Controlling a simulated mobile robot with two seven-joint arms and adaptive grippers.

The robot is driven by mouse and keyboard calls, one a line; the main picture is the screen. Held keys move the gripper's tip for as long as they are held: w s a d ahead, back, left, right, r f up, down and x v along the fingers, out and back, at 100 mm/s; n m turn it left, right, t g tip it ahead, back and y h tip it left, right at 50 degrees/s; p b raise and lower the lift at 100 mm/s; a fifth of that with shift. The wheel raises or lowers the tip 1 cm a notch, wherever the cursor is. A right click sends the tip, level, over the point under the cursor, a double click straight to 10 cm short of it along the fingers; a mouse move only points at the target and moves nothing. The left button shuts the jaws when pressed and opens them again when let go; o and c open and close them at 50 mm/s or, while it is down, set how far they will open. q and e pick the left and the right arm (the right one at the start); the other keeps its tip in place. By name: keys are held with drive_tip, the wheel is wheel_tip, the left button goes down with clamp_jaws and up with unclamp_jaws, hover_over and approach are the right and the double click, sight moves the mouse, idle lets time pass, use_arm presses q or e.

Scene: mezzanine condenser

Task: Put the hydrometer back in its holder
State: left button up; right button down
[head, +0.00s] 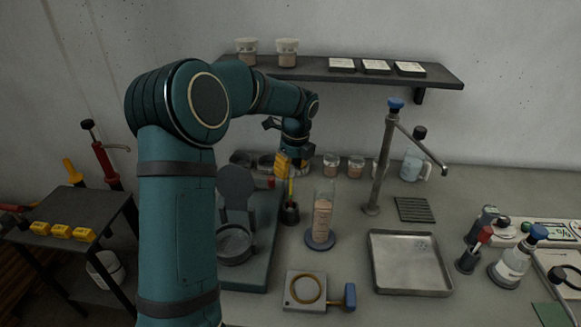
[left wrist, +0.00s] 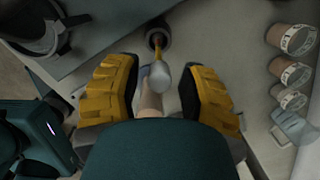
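The hydrometer has a thin yellow-orange stem (head: 291,187) and a pale rounded top (left wrist: 160,78). Its lower end is at the mouth of the small dark holder (head: 290,215), which also shows in the left wrist view (left wrist: 158,37). It looks nearly upright there. My left gripper (head: 289,164) is above the holder, pointing down. In the left wrist view its yellow fingers (left wrist: 158,92) are wide apart, with the hydrometer's top in the gap and clear of both. My right gripper is not in view.
A tall cylinder of brownish liquid (head: 323,216) on a blue base stands right of the holder. A green stand with a round pan (head: 235,244) is left. A tap post (head: 382,165), metal tray (head: 410,285) and several jars (head: 331,164) are nearby. A shelf (head: 360,72) hangs behind.

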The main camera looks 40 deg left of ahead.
use_arm(q)
drive_tip(key=shift+r, duration=0.1)
wheel_tip(320, 180, up, 12)
drive_tip(key=d, duration=0.1)
drive_tip(key=shift+d, duration=0.4)
drive_tip(key=shift+s, duration=0.1)
